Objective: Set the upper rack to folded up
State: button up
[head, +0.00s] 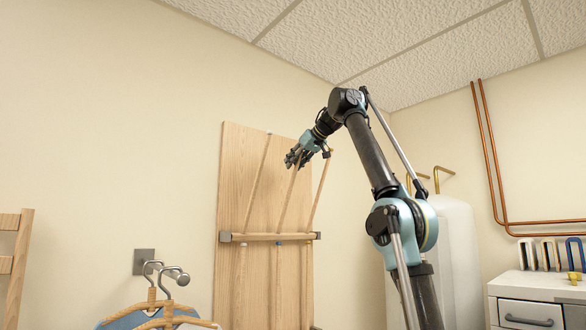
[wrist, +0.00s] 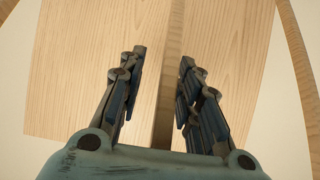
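The upper rack (head: 265,237) is a wooden crossbar fixed low on a tall wooden board, with several thin rods. The rods rise from the crossbar at a slant, leaning right in the head view. My gripper (head: 299,156) is at the upper end of the middle rod. In the wrist view my gripper (wrist: 163,75) is open, with its fingers on either side of one rod (wrist: 170,40). A gap shows on the left of the rod; the right finger is close to it, and contact cannot be told.
The wooden board (head: 232,185) stands against the wall. Hangers with clothes (head: 160,310) hang from a wall hook at lower left. A white tank (head: 455,250) and copper pipes (head: 497,170) are at right, beside a white drawer cabinet (head: 535,285).

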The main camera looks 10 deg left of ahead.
jog(key=s+d, duration=0.6)
jog(key=d, duration=0.1)
jog(key=shift+s+d, duration=0.15)
jog(key=shift+s, duration=0.25)
dwell(0.5)
